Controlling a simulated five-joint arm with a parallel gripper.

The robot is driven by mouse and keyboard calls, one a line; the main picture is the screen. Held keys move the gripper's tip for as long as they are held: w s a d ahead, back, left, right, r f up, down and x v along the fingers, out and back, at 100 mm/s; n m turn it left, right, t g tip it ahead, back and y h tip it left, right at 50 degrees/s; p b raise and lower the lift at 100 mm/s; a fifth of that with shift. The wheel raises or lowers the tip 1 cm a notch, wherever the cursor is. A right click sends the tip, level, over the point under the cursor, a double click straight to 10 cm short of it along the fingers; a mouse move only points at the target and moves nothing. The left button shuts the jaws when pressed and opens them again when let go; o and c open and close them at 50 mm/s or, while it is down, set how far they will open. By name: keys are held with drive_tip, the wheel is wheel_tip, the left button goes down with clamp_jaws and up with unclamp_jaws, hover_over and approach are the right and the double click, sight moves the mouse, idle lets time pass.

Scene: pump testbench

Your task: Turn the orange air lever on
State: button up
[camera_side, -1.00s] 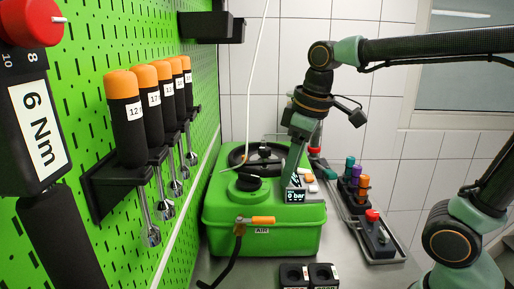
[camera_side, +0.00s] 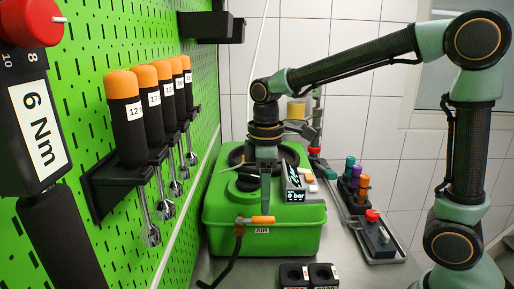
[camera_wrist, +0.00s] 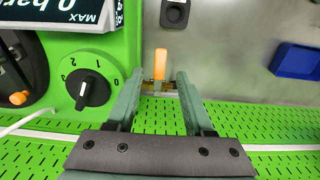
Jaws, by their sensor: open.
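The orange air lever (camera_side: 263,219) sits on the front of the green pump box (camera_side: 300,240), just above the AIR label, and lies level, pointing right in the side view. In the wrist view the lever (camera_wrist: 160,63) lies ahead of the fingertips, centred between them. My gripper (camera_side: 265,206) points down just above the lever in the side view. In the wrist view my gripper (camera_wrist: 158,78) is open, with one finger on each side of the lever's brass valve end. I cannot tell whether a finger touches it. The display (camera_side: 294,196) reads 0 bar.
A black selector knob (camera_wrist: 86,90) is on the box left of my fingers. Small black holders (camera_side: 308,274) stand in front of the box. A tray with a red-button unit (camera_side: 374,235) is at right. The green pegboard (camera_side: 80,30) with orange-handled tools (camera_side: 124,110) stands at left.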

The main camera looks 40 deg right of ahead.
sight(265, 218)
drive_tip(key=shift+f, duration=2.15)
clamp_jaws()
drive_tip(key=shift+r, duration=0.1)
